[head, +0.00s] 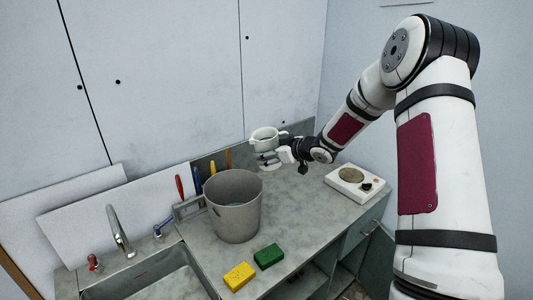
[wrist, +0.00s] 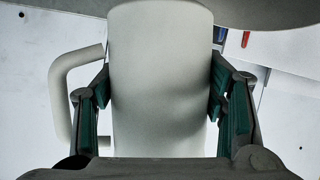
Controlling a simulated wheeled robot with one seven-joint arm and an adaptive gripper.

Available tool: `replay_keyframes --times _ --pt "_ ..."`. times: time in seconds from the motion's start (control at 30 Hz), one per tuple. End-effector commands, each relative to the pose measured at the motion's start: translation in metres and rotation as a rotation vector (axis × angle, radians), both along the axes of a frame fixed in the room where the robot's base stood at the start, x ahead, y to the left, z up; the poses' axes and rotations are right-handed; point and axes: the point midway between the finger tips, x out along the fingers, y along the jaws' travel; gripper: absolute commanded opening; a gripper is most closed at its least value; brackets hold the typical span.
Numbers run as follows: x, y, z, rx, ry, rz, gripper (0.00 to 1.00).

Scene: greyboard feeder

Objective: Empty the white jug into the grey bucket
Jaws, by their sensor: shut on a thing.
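The white jug (head: 265,134) is in the head view, behind and to the right of the grey bucket (head: 235,222). It looks about upright, raised above the worktop. My gripper (head: 272,156) is shut on the jug's body. In the wrist view, the jug's pale body (wrist: 160,85) fills the space between the two dark green finger pads, and its handle (wrist: 60,95) sticks out to the left. The bucket stands upright on the worktop, mouth up. What the jug holds is not clear to see.
A sink (head: 165,281) with a tap (head: 120,233) lies at the front left. A yellow sponge (head: 239,276) and a green sponge (head: 268,256) lie in front of the bucket. A tool rack (head: 187,209) stands at its left. A white device with a round plate (head: 354,183) sits at right.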

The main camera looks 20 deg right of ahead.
Motion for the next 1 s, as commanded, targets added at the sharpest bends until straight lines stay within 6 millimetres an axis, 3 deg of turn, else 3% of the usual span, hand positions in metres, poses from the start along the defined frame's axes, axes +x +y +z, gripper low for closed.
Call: replay_keyframes --times 0.43,1.0 --pt "0.003 -0.015 0.004 -0.311 -0.028 0.002 0.2" --pt "0.004 -0.019 0.005 -0.497 -0.043 0.001 0.2"
